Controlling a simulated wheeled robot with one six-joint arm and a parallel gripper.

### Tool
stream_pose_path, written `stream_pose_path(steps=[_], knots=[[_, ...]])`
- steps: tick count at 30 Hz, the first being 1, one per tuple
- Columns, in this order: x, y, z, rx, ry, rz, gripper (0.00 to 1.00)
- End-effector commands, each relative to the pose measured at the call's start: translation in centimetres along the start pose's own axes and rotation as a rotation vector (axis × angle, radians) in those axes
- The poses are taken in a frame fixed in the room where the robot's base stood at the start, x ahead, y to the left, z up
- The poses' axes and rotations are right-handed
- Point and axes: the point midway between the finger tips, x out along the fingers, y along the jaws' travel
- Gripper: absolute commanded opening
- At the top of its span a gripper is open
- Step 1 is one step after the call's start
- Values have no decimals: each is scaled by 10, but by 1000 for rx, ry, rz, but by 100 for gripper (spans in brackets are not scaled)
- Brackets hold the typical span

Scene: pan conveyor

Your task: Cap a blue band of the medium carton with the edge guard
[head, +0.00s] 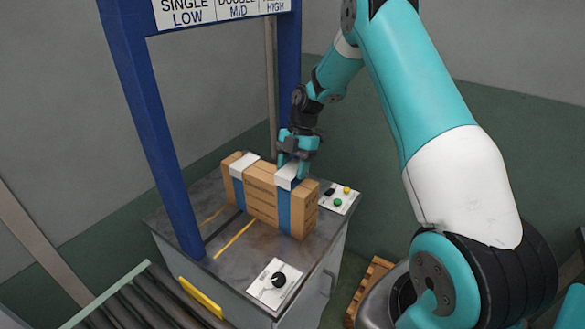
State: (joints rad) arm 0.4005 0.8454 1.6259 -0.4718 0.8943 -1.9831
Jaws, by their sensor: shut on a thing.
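The medium carton (261,199) is brown and stands on the grey machine table, with two blue bands around it. The left blue band (239,192) has a white edge guard (243,164) on its top edge. My gripper (291,166) is over the right end of the carton, shut on a second white edge guard (286,180). This guard is at the top front edge of the right blue band (284,209) and looks in line with it. I cannot tell whether it is fully seated. The fingers hide part of it.
A button panel (338,198) is right of the carton, and a knob panel (275,284) is at the front. A roller conveyor (150,305) lies at lower left.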

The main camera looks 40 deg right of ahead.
Motion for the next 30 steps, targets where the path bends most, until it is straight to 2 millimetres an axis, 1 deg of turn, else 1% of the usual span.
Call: stream_pose_path(steps=[10, 30], knots=[[1, 0, 1, 0, 0, 0, 30], [17, 0, 7, 0, 0, 0, 30]])
